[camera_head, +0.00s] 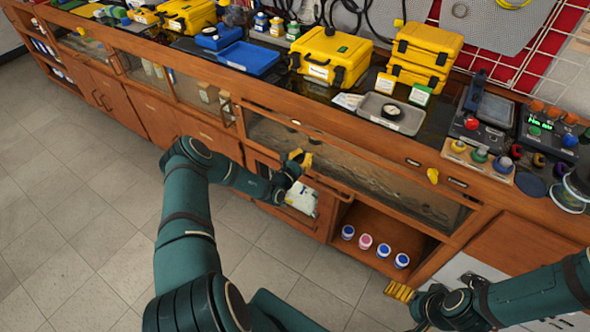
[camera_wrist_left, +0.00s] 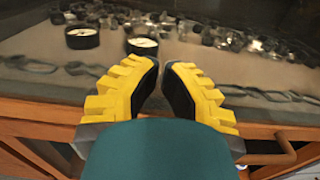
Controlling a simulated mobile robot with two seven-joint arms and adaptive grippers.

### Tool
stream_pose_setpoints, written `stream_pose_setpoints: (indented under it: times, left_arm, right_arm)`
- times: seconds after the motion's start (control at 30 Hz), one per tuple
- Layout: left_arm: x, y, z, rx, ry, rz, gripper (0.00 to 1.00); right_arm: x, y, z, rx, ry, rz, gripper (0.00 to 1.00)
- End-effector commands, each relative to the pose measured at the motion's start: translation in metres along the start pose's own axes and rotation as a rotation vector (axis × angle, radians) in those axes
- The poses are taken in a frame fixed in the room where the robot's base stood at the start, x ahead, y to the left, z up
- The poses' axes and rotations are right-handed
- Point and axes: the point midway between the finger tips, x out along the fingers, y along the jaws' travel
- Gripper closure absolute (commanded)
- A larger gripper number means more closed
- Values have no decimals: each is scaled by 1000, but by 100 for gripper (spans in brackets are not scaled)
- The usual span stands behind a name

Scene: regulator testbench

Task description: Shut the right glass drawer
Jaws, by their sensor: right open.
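The right glass drawer (camera_head: 400,190) is the wood-framed, glass-fronted section at the right of the bench. Chains and small dark parts show behind its glass; how far out it stands is unclear. In the left wrist view its wooden lower rail (camera_wrist_left: 40,112) runs below the glass, with a bar handle (camera_wrist_left: 272,158) at right. My left gripper (camera_head: 301,158) is in front of the drawer's left part; its yellow fingers (camera_wrist_left: 161,66) nearly meet, with nothing seen between them. My right gripper (camera_head: 398,291) is low at the right, partly hidden by its wrist, apart from the drawer.
Below the drawer, an open shelf holds several small jars (camera_head: 366,241), and a white bag (camera_head: 302,198) is left of it. The bench top carries yellow cases (camera_head: 330,57), a grey tray (camera_head: 392,113) and control boxes. The tiled floor (camera_head: 70,200) at left is clear.

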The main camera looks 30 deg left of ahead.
Motion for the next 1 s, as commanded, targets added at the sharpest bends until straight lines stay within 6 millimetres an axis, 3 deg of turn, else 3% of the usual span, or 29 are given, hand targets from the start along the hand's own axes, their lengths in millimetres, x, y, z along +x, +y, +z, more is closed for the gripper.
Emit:
stream_pose_setpoints:
  times: [0.1, 0.3, 1.0]
  left_arm:
    - [17, -1, -1, 1, -2, -2, 100]
    - [31, 0, 0, 0, 0, 0, 100]
    - [33, 4, 3, 1, -5, 0, 100]
  right_arm:
    - [7, 3, -1, 0, 3, 0, 9]
    - [11, 4, -2, -1, 6, 0, 9]
    - [10, 4, -2, -1, 6, 0, 9]
